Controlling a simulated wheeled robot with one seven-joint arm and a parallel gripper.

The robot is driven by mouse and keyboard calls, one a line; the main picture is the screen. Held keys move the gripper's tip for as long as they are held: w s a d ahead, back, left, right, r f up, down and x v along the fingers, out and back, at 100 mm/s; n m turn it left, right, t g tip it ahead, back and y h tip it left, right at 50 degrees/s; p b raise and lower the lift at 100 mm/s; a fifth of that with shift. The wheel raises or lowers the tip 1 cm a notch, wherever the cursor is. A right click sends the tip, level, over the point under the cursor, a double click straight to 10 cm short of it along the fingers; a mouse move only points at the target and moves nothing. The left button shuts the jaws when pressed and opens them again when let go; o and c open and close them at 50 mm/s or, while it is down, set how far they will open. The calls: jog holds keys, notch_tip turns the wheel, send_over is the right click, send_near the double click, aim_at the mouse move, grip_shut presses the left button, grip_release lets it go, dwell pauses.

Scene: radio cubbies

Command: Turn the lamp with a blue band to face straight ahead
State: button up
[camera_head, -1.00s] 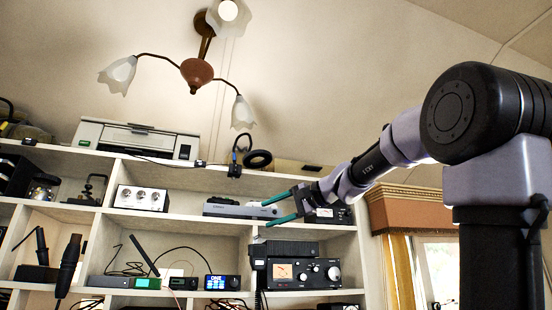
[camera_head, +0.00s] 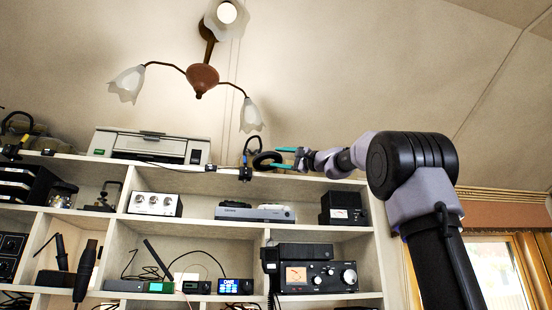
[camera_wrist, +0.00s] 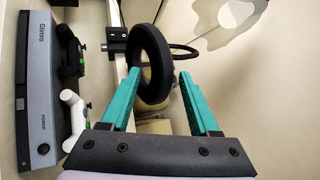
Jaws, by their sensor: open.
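The lamp with the blue band (camera_head: 246,153) is clamped at the front edge of the top shelf in the head view. It has a thin dark curved arm and a black ring-shaped head (camera_head: 268,161) pointing to the right. In the wrist view the black ring head (camera_wrist: 150,66) is just ahead of my gripper, seen at a slant. My gripper (camera_head: 286,158) is open, its teal fingers just right of the lamp head. In the wrist view the fingers (camera_wrist: 160,77) stand either side of the ring's near part, the left fingertip closer to it. Contact cannot be told.
Another dark lamp (camera_head: 16,128) stands at the far left of the top shelf. A white printer (camera_head: 150,146) is left of the blue-banded lamp. A grey device (camera_head: 255,213) sits in the cubby below. A ceiling lamp (camera_head: 202,78) hangs above. The wall right of the shelf is clear.

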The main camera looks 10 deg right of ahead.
jog(key=shift+x, duration=0.95)
grip_shut()
jog(key=shift+f, duration=0.1)
dwell(0.7)
